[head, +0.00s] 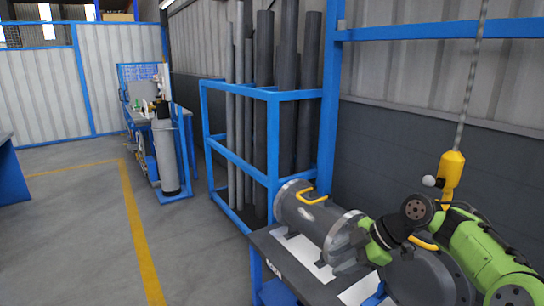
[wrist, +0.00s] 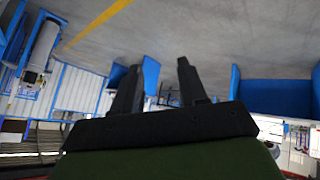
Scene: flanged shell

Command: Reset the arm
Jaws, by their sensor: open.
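My green arm reaches in from the right in the head view, above the bench at the lower right. My gripper's fingers are hidden in the head view. In the wrist view my gripper (wrist: 158,82) shows two dark fingers set apart, with nothing between them. Beyond the fingers is grey floor with a yellow line, and the room appears upside down. A grey flanged shell (head: 305,212) with a yellow handle lies on the bench (head: 285,262), behind and left of my arm.
A yellow hoist hook (head: 451,176) hangs on a chain close to my arm. A blue rack (head: 240,165) holds several tall pipes behind the shell. A grey cylinder (head: 165,155) stands by a workbench farther back. Open floor (head: 85,240) lies to the left.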

